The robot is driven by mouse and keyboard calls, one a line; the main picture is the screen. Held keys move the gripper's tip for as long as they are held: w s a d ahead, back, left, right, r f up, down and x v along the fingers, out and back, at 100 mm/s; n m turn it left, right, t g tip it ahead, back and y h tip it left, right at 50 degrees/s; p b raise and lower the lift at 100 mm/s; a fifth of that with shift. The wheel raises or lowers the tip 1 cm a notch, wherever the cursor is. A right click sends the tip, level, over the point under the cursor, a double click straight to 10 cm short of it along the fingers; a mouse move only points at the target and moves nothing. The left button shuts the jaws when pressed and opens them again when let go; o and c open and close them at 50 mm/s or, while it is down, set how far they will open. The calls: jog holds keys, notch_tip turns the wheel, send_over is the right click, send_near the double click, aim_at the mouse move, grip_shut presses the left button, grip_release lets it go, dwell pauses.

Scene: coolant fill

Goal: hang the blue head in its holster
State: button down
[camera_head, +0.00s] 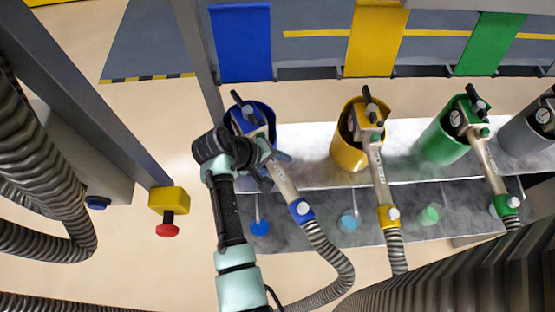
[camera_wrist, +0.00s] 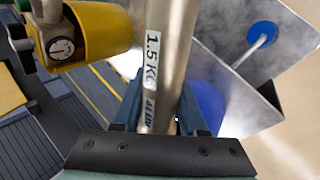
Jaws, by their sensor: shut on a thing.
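The blue head (camera_head: 285,185) is a metal tube with a blue collar and a blue front end with a black lever. My gripper (camera_head: 273,170) is shut on the tube. In the wrist view, the tube (camera_wrist: 167,60), labelled 1.5 KG, runs between the two fingers (camera_wrist: 160,115). The blue holster (camera_head: 263,108) is a round cup on the metal rack, and the head's front end overlaps it in the head view. Part of the holster (camera_wrist: 207,103) shows behind the tube in the wrist view. I cannot tell whether the head rests in it.
A yellow holster (camera_head: 346,152) with a yellow head (camera_head: 378,170) stands to the right, then a green holster (camera_head: 440,145) and a grey one (camera_head: 520,135). A ribbed hose (camera_head: 335,262) trails from the blue head. A red stop button (camera_head: 167,230) is at left.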

jog(key=shift+f+b, duration=0.5)
jog(key=shift+f, duration=0.25)
jog(key=shift+c, duration=1.9)
grip_release()
jog(key=b+v, duration=0.2)
jog(key=v, duration=1.1)
jog(key=shift+b, duration=0.3)
